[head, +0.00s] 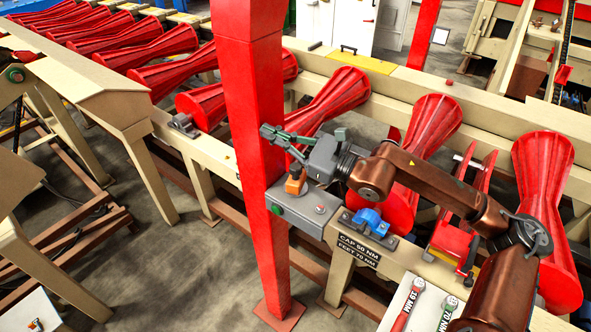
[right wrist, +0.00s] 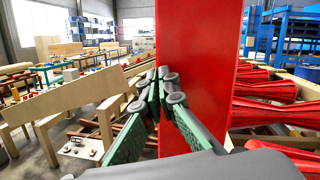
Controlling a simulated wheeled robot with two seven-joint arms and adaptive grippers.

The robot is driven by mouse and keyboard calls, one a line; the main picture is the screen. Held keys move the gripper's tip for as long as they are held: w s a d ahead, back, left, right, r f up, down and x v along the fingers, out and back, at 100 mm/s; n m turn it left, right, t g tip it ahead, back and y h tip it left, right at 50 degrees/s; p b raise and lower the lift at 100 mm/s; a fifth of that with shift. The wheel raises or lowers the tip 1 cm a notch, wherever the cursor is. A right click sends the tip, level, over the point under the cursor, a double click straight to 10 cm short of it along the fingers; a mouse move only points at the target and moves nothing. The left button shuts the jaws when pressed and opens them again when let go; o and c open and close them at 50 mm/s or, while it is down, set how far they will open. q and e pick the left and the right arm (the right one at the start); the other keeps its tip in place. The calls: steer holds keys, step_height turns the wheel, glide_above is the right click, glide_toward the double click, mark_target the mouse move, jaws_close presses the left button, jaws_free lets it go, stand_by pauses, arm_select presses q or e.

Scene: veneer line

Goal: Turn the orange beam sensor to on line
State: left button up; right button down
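The orange beam sensor (head: 297,184) is a small orange block on top of a grey box (head: 298,208) beside the red post (head: 258,150). My right gripper (head: 266,131) is above the sensor and apart from it, its fingers pointing left across the front of the post. In the right wrist view its green-padded fingers (right wrist: 165,80) meet at the tips with nothing visible between them, and the post (right wrist: 195,60) fills the middle. The sensor is not visible there. Which way the sensor faces is hard to tell. My left gripper is not in view.
Red hourglass rollers (head: 434,125) line the conveyor behind. A blue cap (head: 370,220) sits on the beige rail above a torque label (head: 358,246). A white board (head: 425,305) with two wrenches lies at the front. The red post stands close to my fingers.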

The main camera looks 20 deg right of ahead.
steer(key=c, duration=2.7)
jaws_free()
steer(key=o, duration=1.1)
steer(key=shift+w, duration=0.1)
steer(key=shift+s+r+n, duration=0.25)
steer(key=shift+s+n, duration=0.05)
steer(key=shift+s, duration=0.1)
steer(key=s+r+n+y, duration=0.1)
steer(key=s+r+n, duration=0.1)
steer(key=s, duration=0.1)
steer(key=shift+h, duration=0.8)
steer(key=shift+s+d+f, duration=0.35)
steer(key=shift+d+f, duration=0.2)
steer(key=shift+f, duration=0.55)
steer(key=shift+s+d+f, duration=0.3)
steer(key=shift+d+f, duration=0.25)
steer(key=shift+f, duration=0.6)
steer(key=shift+s+d+f, duration=0.35)
steer(key=shift+d+f, duration=0.2)
steer(key=shift+f, duration=0.55)
